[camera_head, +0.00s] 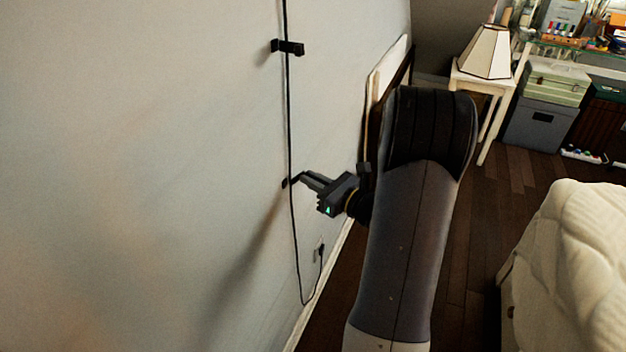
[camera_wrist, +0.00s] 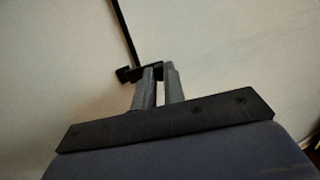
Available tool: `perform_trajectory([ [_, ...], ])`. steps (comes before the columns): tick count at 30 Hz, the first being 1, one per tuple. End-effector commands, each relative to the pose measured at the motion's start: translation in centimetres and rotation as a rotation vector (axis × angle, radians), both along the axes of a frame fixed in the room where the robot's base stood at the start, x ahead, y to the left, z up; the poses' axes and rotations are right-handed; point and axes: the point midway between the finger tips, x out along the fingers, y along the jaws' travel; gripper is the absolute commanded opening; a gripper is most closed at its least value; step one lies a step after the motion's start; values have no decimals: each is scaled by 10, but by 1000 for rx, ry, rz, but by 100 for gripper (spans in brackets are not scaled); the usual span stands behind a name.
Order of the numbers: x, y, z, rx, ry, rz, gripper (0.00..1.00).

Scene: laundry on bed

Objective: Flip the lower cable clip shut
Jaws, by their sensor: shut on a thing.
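The lower cable clip (camera_head: 285,183) is a small black piece on the pale wall, at the black cable (camera_head: 291,130). My gripper (camera_head: 303,177) reaches it from the right, with its fingertips at the clip. In the wrist view the lower clip (camera_wrist: 126,74) shows at the fingertips, and its dark flap lies at and between the two grey fingers. My gripper (camera_wrist: 160,75) is shut on this flap. The fingers hide part of the clip, and the flap's exact angle is hard to tell. The cable (camera_wrist: 124,30) comes down to the clip from above.
An upper black clip (camera_head: 287,47) sits on the cable higher up the wall. The cable loops below to a wall outlet (camera_head: 318,251). A bed (camera_head: 575,260) stands at the right, with a lamp (camera_head: 487,52) on a side table behind. Dark floor lies between.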

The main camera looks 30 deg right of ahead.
Motion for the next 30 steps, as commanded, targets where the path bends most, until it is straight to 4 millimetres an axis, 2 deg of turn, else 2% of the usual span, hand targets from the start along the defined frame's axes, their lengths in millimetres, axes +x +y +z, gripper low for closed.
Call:
perform_trajectory([
  [5, 2, -1, 0, -1, -2, 30, 0],
  [17, 16, -4, 1, -1, 0, 272, 0],
  [28, 17, -3, 1, -1, -1, 294, 0],
  [29, 17, -3, 1, -1, -1, 294, 11],
  [30, 17, -3, 1, -1, -1, 294, 15],
])
